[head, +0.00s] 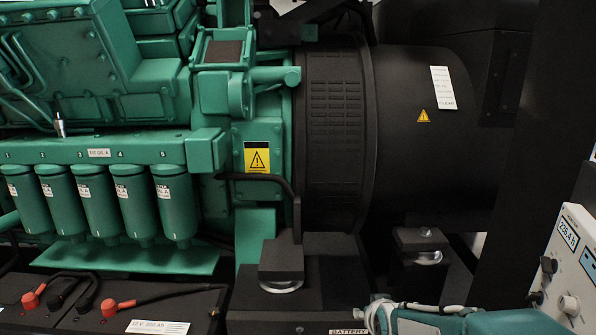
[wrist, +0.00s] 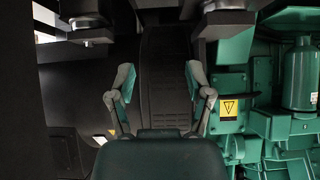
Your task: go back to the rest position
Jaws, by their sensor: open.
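My gripper (wrist: 160,70) is open and empty in the wrist view, its two grey-green fingers spread apart with nothing between them. That view is upside down relative to the head view. Beyond the fingers are the dark ribbed housing and the green engine. No contact with the machine can be made out.
The green engine (head: 150,85) with several filter canisters (head: 133,203) fills the left. The black generator (head: 430,140) stands at centre right. A battery (head: 130,308) with red terminal caps lies bottom left. A white meter panel (head: 572,262) is close at the right edge, beside my arm.

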